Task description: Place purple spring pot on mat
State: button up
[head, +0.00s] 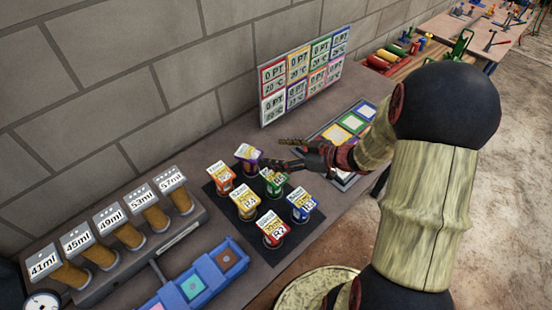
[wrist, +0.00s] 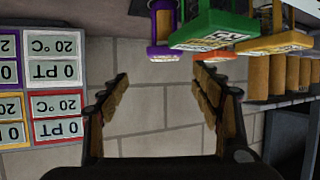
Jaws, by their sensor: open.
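The purple spring pot (head: 247,153) stands at the back corner of a dark mat (head: 240,228) among other pots. In the wrist view the purple pot (wrist: 161,28) shows near the top, beyond the fingertips and beside a green pot (wrist: 212,30). My gripper (head: 284,152) is open and empty, to the right of the purple pot and apart from it, with its fingers toward the pot. In the wrist view its two fingers (wrist: 161,76) are spread with only wall between them. A board with coloured squares (head: 352,124) lies on the bench behind my wrist, partly hidden.
The green pot (head: 273,182) stands close to my gripper. Orange (head: 222,176), yellow (head: 245,206), blue (head: 301,205) and red (head: 270,231) pots share the dark mat. A display panel (head: 304,75) stands behind. Tilted measuring tubes (head: 129,235) and a blue tray (head: 195,287) are at left.

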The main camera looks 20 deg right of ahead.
jog(key=w+d+r+m+t+h, duration=0.1)
jog(key=w+d+r+t+h, duration=0.1)
jog(key=w+d+r+h, duration=0.4)
jog(key=s+d+r+m+g+h, duration=0.1)
jog(key=s+r+m+h, duration=0.35)
jog(key=r, duration=0.55)
jog(key=s+a+g, duration=0.2)
jog(key=s+a, duration=0.3)
jog(key=s, duration=0.3)
jog(key=s+a+r+m+g+y, duration=0.1)
jog(key=s+a+g, duration=0.1)
jog(key=s+a, duration=0.2)
jog(key=s+a+m+g+y, duration=0.1)
jog(key=s+a, duration=0.4)
jog(key=s, duration=0.6)
jog(key=shift+s+a+r+g, duration=0.15)
jog(key=shift+s+a+g, duration=0.15)
jog(key=shift+s+g, duration=0.1)
jog(key=shift+m, duration=0.25)
